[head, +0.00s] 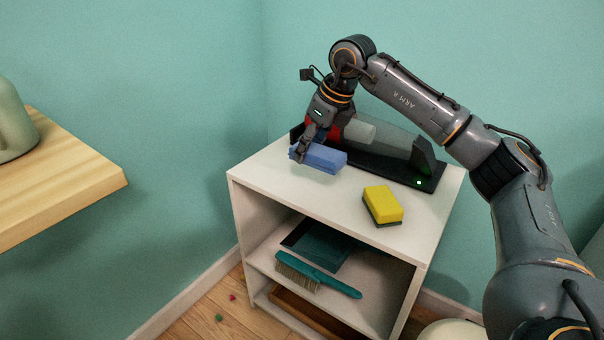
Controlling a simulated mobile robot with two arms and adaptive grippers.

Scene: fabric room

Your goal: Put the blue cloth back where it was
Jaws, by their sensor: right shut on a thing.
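The blue cloth (325,158) is a small folded or rolled bundle at the left part of the white shelf unit's top (262,175). My right gripper (300,152) reaches down from above and is shut on the cloth's left end. I cannot tell whether the cloth touches the top or hangs just above it. My left gripper is not in view.
A yellow sponge (382,204) lies right of the cloth on the top. Behind is a black rack (397,170) with a green light, and a white roll and something red. A dustpan (322,245) and brush (318,275) lie on the shelf below. A wooden table (60,180) stands left.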

